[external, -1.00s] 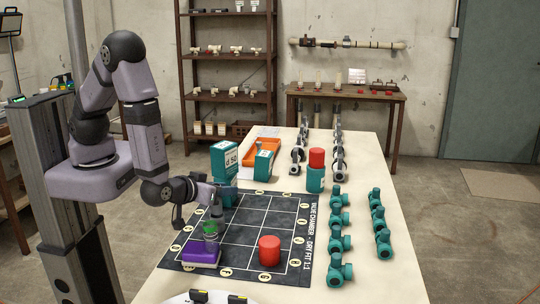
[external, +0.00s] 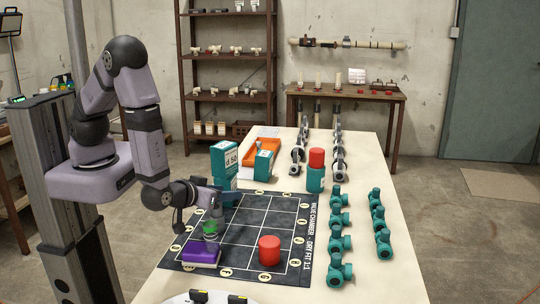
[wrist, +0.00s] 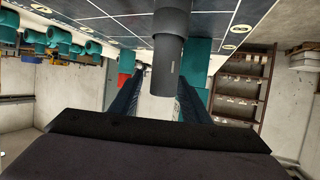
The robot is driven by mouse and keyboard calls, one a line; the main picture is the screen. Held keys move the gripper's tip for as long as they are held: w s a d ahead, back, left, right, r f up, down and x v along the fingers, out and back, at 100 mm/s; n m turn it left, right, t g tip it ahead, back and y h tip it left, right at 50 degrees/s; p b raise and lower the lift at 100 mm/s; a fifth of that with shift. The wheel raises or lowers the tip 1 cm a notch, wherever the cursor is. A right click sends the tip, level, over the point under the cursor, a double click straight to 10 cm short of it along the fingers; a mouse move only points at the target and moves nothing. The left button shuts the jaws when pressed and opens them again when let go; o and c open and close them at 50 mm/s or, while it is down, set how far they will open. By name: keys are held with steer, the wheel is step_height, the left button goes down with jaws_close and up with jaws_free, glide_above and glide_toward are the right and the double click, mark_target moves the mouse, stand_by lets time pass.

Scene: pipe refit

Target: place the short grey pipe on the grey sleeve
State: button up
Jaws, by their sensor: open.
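In the wrist view, the short grey pipe (wrist: 166,68) is a dark grey cylinder between the two fingers of my gripper (wrist: 162,84). It is in line with a wider grey cylinder (wrist: 172,22), which looks like the grey sleeve, and seems to meet its end. How deep it sits is hard to tell. The fingers stand apart on either side of the pipe.
A red cylinder (external: 269,250) stands on the mat to the right. Teal boxes (external: 224,157) stand behind my gripper, and a teal jar with red lid (external: 316,170) is farther back. Teal valves (external: 340,240) line the table's right. An orange tray (external: 262,145) lies behind.

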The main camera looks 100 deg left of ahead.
steer(key=shift+r, duration=0.1)
steer(key=b+v, duration=0.1)
steer(key=v, duration=1.1)
steer(key=shift+r, duration=0.35)
steer(key=shift+w, duration=0.1)
